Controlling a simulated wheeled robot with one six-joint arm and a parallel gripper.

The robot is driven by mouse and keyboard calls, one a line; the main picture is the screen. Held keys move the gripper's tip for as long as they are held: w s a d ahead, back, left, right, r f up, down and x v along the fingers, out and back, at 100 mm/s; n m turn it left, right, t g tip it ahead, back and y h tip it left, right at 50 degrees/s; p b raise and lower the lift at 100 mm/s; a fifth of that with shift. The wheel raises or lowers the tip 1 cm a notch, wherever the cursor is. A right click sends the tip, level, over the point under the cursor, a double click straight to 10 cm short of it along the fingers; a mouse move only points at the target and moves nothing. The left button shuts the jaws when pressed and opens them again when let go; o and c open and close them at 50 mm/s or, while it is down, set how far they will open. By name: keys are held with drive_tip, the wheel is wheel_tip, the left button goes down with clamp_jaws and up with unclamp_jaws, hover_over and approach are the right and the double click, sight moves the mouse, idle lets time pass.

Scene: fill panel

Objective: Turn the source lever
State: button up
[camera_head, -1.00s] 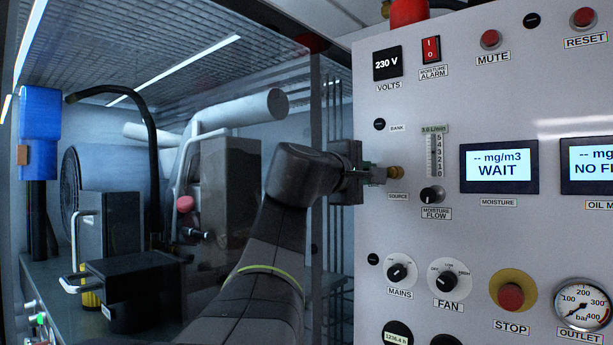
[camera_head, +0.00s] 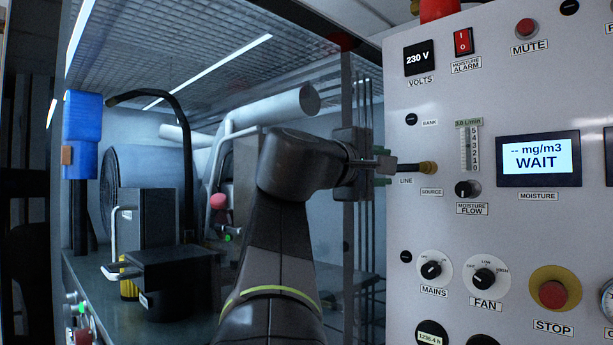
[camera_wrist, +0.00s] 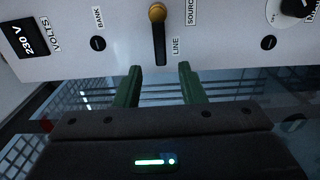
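The source lever (camera_wrist: 160,42) is a black handle on a brass pivot (camera_wrist: 157,12), set on the panel. In the head view the lever (camera_head: 409,168) points left, toward the panel's edge, by the LINE label. The BANK label is above it and SOURCE below. My gripper (camera_wrist: 160,67) is open with two green fingers. In the wrist view the lever's free end shows in the gap between the fingertips, with space on both sides. In the head view my gripper (camera_head: 388,166) is just left of the lever, at the panel's left edge.
The panel (camera_head: 400,215) also carries the moisture flow knob (camera_head: 467,189), mains knob (camera_head: 431,270), fan knob (camera_head: 484,280) and red stop button (camera_head: 552,294). Left of it is an open cabinet with pipes, a black box (camera_head: 175,285) and vertical rods.

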sight(398, 169)
drive_tip(key=b+v, duration=0.1)
drive_tip(key=v, duration=0.5)
drive_tip(key=shift+s+a, duration=0.1)
drive_tip(key=shift+a, duration=0.05)
idle(0.3)
drive_tip(key=p+x, duration=0.3)
drive_tip(key=x, duration=1.1)
drive_tip(key=shift+w+f, duration=0.15)
drive_tip(key=shift+w, duration=0.1)
drive_tip(key=shift+s+a, duration=0.15)
drive_tip(key=shift+s+a, duration=0.1)
